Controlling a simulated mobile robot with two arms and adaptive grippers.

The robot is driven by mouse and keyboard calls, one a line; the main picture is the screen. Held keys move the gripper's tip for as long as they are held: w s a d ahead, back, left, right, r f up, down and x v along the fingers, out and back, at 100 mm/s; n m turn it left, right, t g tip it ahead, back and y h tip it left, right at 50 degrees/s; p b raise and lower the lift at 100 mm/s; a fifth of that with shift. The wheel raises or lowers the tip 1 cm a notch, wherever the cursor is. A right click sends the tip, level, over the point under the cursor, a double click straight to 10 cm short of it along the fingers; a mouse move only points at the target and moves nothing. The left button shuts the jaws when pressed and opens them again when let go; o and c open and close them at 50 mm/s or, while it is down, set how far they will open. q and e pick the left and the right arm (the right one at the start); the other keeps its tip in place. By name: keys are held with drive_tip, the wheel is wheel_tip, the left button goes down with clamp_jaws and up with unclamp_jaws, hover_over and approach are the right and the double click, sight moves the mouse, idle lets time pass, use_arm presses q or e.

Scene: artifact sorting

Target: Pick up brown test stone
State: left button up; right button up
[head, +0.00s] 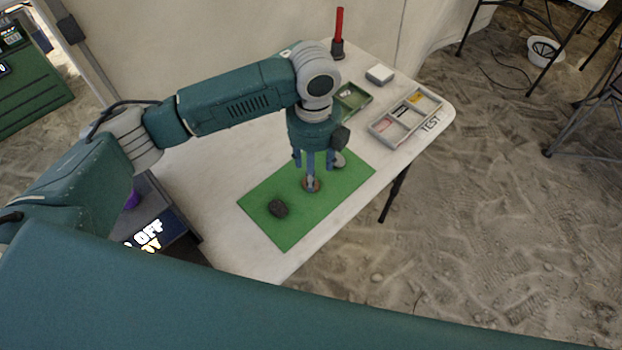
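A reddish-brown stone (316,184) lies on a green mat (260,229) on the white table. It is partly hidden by a finger of my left gripper (311,172). My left gripper points straight down over the mat, with its fingers spread apart and the longest one in line with the stone. I cannot tell whether that finger touches it. A dark, rough stone (278,208) lies on the mat to the lower left. A greyish stone (339,160) lies to the right, just beside the gripper. My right gripper is not in view.
A divided grey tray (393,132) marked TEST stands near the table's far right corner. The table's left part (209,190) is clear.

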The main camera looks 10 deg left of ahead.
use_arm(q)
drive_tip(key=shift+f, duration=0.45)
drive_tip(key=shift+w+f, duration=0.15)
drive_tip(key=shift+f, duration=0.15)
drive_tip(key=f, duration=0.4)
drive_tip(key=shift+w+a+f+p, duration=0.2)
drive_tip(key=shift+w+a+p, duration=0.1)
drive_tip(key=shift+a+p, duration=0.05)
drive_tip(key=shift+f, duration=0.25)
drive_tip(key=shift+c, duration=1.1)
drive_tip(key=c, duration=0.9)
drive_tip(key=shift+c, duration=0.2)
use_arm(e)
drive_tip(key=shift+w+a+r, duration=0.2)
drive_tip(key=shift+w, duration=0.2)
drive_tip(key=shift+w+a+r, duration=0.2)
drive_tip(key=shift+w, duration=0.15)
use_arm(q)
drive_tip(key=shift+r, duration=0.1)
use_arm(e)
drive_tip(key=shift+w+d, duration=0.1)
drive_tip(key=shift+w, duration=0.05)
